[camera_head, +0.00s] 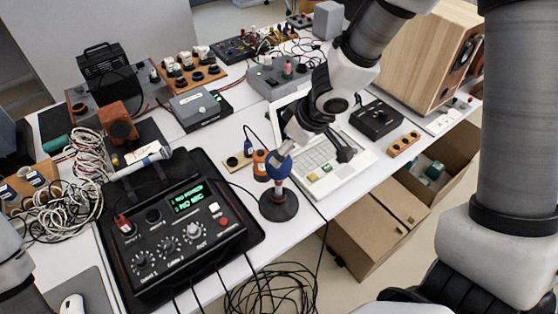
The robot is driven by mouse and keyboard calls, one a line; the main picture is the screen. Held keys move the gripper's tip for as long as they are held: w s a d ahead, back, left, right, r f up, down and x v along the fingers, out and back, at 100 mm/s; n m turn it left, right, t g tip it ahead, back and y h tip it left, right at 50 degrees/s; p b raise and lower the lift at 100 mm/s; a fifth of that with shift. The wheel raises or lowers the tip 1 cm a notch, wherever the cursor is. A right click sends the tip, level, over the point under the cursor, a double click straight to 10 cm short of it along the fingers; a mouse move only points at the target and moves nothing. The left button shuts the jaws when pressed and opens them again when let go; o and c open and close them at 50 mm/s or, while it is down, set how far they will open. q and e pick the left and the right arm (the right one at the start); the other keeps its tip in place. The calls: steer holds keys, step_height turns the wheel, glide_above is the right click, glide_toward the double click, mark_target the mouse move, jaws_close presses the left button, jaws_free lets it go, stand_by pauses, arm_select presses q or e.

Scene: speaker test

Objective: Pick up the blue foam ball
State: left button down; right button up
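The blue foam ball (279,169) sits at the top of a small stand with a round black base (278,205), near the table's front edge. A grey tip crosses its upper part. My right gripper (318,146) comes down from the upper right, just behind and to the right of the ball. Its dark fingers look spread apart, one over the white laptop and one close to the ball's top. I cannot tell whether that finger touches the ball. No ball is seen between the fingers. My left gripper is out of view; only part of my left arm shows at the lower left edge.
A black mixer box (187,228) stands left of the ball. The white laptop (325,168) lies to its right. Loose black cables (270,287) hang in front. A wooden speaker (430,55) stands at the back right.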

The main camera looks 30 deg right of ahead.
steer(key=b+x, duration=0.2)
steer(key=x, duration=0.1)
steer(key=b+x, duration=0.2)
steer(key=x, duration=0.2)
steer(key=shift+s+a+f, duration=0.1)
steer(key=shift+s+f, duration=0.1)
steer(key=shift+w, duration=0.15)
steer(key=shift+r, duration=0.1)
steer(key=c, duration=0.9)
